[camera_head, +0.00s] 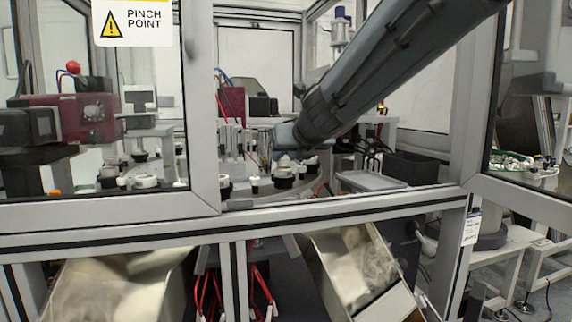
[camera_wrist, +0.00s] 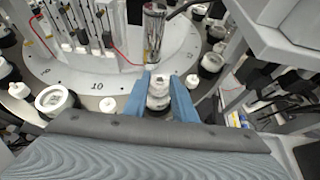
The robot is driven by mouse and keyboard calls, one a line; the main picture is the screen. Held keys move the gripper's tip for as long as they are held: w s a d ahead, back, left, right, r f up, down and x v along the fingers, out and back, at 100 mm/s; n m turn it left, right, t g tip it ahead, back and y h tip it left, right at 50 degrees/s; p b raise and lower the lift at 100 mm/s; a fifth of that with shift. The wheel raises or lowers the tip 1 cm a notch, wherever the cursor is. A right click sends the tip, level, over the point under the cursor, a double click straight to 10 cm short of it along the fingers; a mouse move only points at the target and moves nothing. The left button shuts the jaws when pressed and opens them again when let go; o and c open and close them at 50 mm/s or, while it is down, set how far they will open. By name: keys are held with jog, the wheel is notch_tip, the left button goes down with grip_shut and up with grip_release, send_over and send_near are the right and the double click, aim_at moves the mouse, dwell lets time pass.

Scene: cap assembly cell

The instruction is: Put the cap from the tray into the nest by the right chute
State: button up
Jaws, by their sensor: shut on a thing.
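My gripper (camera_wrist: 161,80) shows two blue fingers in the wrist view, shut on a white cap (camera_wrist: 159,87). A second white round shape lies just below the cap between the fingers; I cannot tell whether it is part of the cap or the nest. In the head view my gripper (camera_head: 285,138) is behind the frame, above the ring of dark holders, and its fingertips and the cap are not clear. The grey tray (camera_head: 372,181) is right of it and looks empty. The right chute (camera_head: 352,262) is the metal one below the window.
The round dial plate (camera_wrist: 85,75) carries several white caps and dark holders around its edge. A shiny metal cylinder (camera_wrist: 154,30) stands just beyond my fingers. A black bin (camera_head: 410,168) is behind the tray. The window's frame bars (camera_head: 205,100) stand in front of the cell.

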jog(key=shift+f, duration=0.1)
jog(key=shift+f+b, duration=0.45)
jog(key=shift+f, duration=0.05)
jog(key=shift+f, duration=0.1)
jog(key=o, duration=0.7)
jog(key=shift+r+p, duration=0.35)
jog(key=shift+r, duration=0.1)
jog(key=p+v, duration=0.5)
jog(key=v, duration=0.7)
jog(key=shift+r, duration=0.25)
